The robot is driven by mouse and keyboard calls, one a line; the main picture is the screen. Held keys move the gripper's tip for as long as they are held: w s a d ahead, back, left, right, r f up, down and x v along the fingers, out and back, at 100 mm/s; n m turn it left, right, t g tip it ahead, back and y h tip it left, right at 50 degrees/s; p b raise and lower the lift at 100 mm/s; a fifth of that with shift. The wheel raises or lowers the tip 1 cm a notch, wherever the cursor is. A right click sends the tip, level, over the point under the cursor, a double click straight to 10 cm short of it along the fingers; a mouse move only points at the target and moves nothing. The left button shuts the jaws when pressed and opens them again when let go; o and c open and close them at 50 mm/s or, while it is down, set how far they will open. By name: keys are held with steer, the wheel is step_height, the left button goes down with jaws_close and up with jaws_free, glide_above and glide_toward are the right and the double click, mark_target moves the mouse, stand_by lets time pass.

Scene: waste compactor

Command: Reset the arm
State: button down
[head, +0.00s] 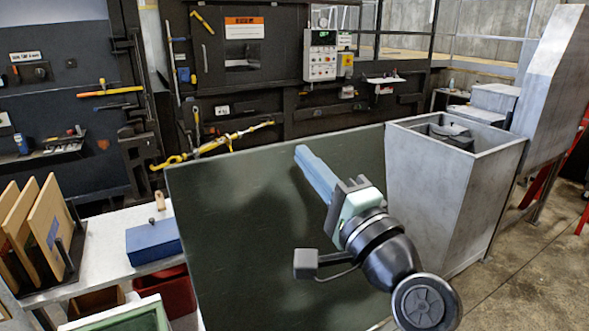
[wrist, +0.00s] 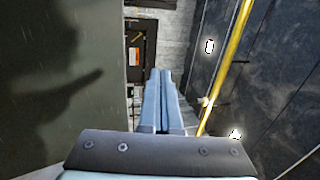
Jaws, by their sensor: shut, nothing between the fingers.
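My gripper (head: 300,152) shows in the head view in front of a large dark green panel, its long blue fingers pointing up and to the left. The fingers lie side by side, shut, with nothing between them. In the wrist view, my gripper (wrist: 160,72) also shows shut and empty. The wrist and last arm links show at the lower right of the panel in the head view; the rest of the arm is out of view. I cannot tell whether any part of the arm touches the panel.
The dark green panel (head: 235,215) fills the middle. A grey metal bin (head: 435,200) stands right of it. A table with a blue box (head: 153,241) and upright wooden boards (head: 38,228) is at the left. The compactor (head: 245,85) with a control panel (head: 321,55) stands behind. Floor shows at the right.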

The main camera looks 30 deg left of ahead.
steer(key=s+d+r+n+t+h+b, duration=0.2)
steer(key=s+d+r+n+t+h, duration=0.1)
steer(key=s+d+r+t+h, duration=0.3)
steer(key=s+d+r+n+t+h+b, duration=0.2)
steer(key=s+d+r+n+t+h, duration=0.1)
steer(key=s+d+r+t+h, duration=0.4)
steer(key=d+r+t+h, duration=0.2)
steer(key=d+r+h, duration=0.1)
steer(key=d+h, duration=0.1)
steer(key=shift+s+d+n+t, duration=0.3)
steer(key=shift+d+n, duration=0.1)
steer(key=shift+d, duration=0.25)
